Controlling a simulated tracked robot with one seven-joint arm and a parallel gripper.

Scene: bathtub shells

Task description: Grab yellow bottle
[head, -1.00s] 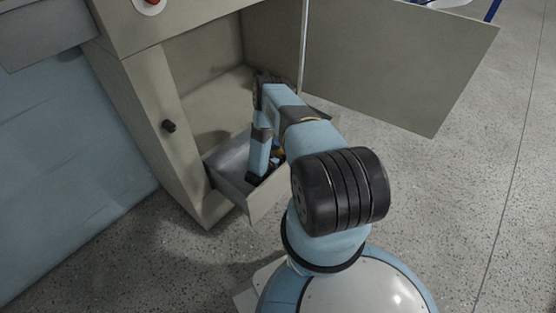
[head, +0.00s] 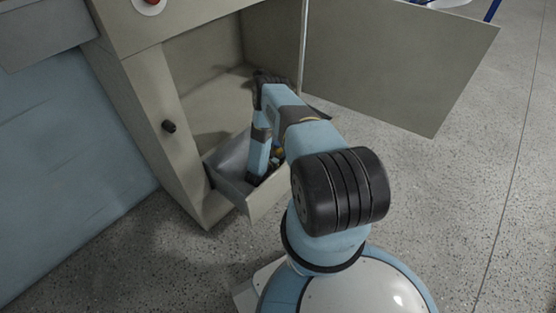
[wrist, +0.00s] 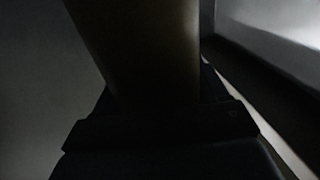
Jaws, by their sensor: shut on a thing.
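The yellow bottle (wrist: 140,45) shows in the wrist view as a dark, brownish-yellow shape rising from between the jaws of my gripper (wrist: 155,125). My gripper is shut on it. The wrist view is very dark, so the bottle's ends and the fingertips are hard to make out. In the head view a small yellow-orange patch (head: 279,153) shows beside my arm, low in the open drawer (head: 268,203). My arm hides most of the bottle and gripper there.
The drawer sits pulled out at the bottom of a beige cabinet (head: 150,120). The cabinet door (head: 395,65) stands open to the right. Drawer walls are close around my gripper. The speckled floor to the right is clear.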

